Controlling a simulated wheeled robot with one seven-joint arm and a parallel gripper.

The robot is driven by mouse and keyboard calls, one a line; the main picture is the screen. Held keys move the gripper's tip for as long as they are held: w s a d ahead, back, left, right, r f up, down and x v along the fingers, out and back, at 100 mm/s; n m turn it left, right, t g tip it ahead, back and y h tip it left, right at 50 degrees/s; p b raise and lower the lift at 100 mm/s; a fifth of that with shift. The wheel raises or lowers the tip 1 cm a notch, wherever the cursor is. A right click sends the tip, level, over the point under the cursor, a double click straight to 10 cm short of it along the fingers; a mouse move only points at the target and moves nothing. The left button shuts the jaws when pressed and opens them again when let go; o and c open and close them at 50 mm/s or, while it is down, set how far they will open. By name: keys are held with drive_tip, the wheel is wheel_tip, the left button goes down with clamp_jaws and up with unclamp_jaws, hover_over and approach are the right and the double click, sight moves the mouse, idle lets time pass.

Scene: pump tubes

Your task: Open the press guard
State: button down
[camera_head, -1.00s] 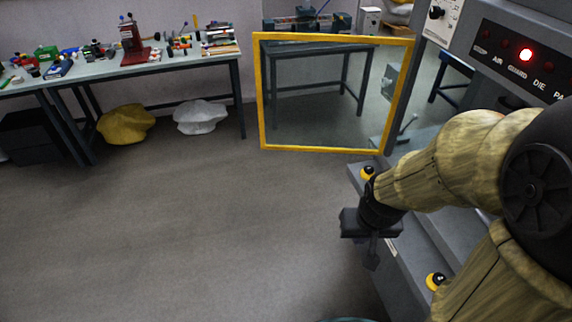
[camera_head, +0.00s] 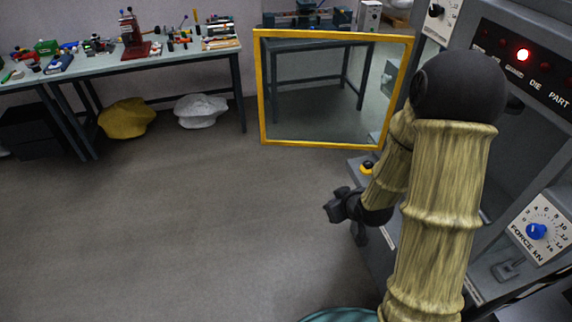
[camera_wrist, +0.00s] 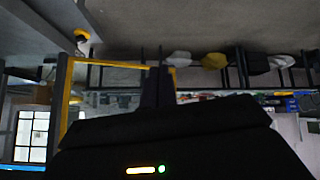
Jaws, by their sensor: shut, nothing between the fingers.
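The press guard (camera_head: 262,95) is a clear panel in a yellow frame. In the head view it stands swung out to the left of the grey press (camera_head: 548,165), away from the press front. Its yellow frame also shows in the wrist view (camera_wrist: 65,108), which is upside down. My gripper (camera_head: 359,236) is shut and empty, below the guard's lower right corner and apart from it. Its dark fingers show in the wrist view (camera_wrist: 157,88). My arm hides part of the press front.
A red lamp (camera_head: 523,55) is lit on the press panel. A yellow-black button (camera_head: 367,167) sits at the press front. A blue force knob (camera_head: 536,231) is at the right. A workbench (camera_head: 180,54) stands at the back left. The floor to the left is clear.

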drive_tip(key=w+a+t+y+p, duration=0.1)
drive_tip(key=a+t+y+p, duration=0.1)
drive_tip(key=a+t+y, duration=0.4)
drive_tip(key=shift+r+n+t+y, duration=0.25)
drive_tip(key=shift+n+t+y, duration=0.05)
drive_tip(key=shift+t+y, duration=0.35)
drive_tip(key=shift+w+a+f+b, duration=0.1)
drive_tip(key=shift+w+b, duration=0.05)
drive_tip(key=shift+b, duration=0.3)
drive_tip(key=w+b, duration=0.1)
drive_tip(key=b, duration=0.3)
drive_tip(key=shift+w+a+f, duration=0.1)
drive_tip(key=shift+a, duration=0.1)
drive_tip(key=shift+w+b, duration=0.1)
drive_tip(key=shift+b, duration=0.45)
drive_tip(key=shift+w+a+b, duration=0.15)
drive_tip(key=shift+w+b, duration=0.05)
drive_tip(key=shift+b, duration=1.05)
